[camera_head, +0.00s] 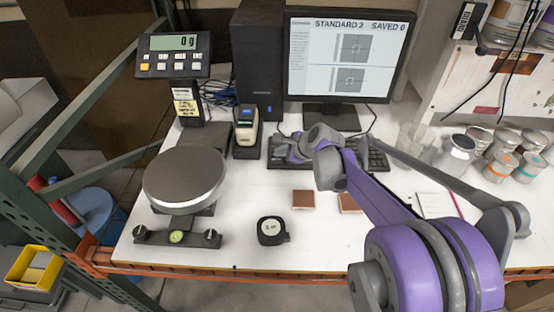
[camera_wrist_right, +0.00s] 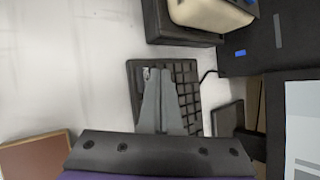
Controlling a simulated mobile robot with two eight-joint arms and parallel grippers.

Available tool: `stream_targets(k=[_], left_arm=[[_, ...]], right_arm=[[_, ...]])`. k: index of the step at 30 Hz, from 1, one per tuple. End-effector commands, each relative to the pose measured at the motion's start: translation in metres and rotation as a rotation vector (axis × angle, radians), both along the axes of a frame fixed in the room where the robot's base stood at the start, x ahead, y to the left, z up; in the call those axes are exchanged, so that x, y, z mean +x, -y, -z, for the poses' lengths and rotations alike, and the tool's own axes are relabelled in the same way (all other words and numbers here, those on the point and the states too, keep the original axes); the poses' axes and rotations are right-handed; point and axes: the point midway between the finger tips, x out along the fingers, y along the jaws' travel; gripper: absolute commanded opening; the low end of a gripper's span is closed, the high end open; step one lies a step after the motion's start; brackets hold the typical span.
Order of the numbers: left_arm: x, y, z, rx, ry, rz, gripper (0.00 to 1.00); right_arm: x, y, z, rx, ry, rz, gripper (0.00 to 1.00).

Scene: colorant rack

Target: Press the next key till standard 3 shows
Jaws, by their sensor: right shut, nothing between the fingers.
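The monitor (camera_head: 345,60) at the back reads "STANDARD 2" and "SAVED 0" above two grey diagrams. A dark keyboard (camera_head: 377,161) lies on the white table in front of it, partly covered by my right arm. My right gripper (camera_head: 289,150) is shut and empty, at the keyboard's left end. In the right wrist view the shut fingers (camera_wrist_right: 156,73) overlap the keyboard (camera_wrist_right: 188,92), with their tips beside a small light mark at one end of it. I cannot tell whether they touch a key. The next key cannot be made out. My left gripper is out of view.
A beige-topped device (camera_head: 247,127) stands left of the keyboard, by a black computer tower (camera_head: 258,70). Several cans (camera_head: 503,165) stand right. The front centre holds a black tape measure (camera_head: 271,231).

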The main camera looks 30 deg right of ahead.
Motion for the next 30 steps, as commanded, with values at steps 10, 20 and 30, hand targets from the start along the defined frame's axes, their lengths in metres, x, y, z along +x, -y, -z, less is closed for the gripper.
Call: stream_targets(k=[10,20,30], left_arm=[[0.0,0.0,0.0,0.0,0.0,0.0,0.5],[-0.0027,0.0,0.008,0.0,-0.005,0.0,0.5],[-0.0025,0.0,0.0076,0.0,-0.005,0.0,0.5]], right_arm=[[0.0,0.0,0.0,0.0,0.0,0.0,0.0],[-0.0004,-0.0001,0.0091,0.0,-0.001,-0.001,0.0],[0.0,-0.0001,0.0086,0.0,0.0,0.0,0.0]])
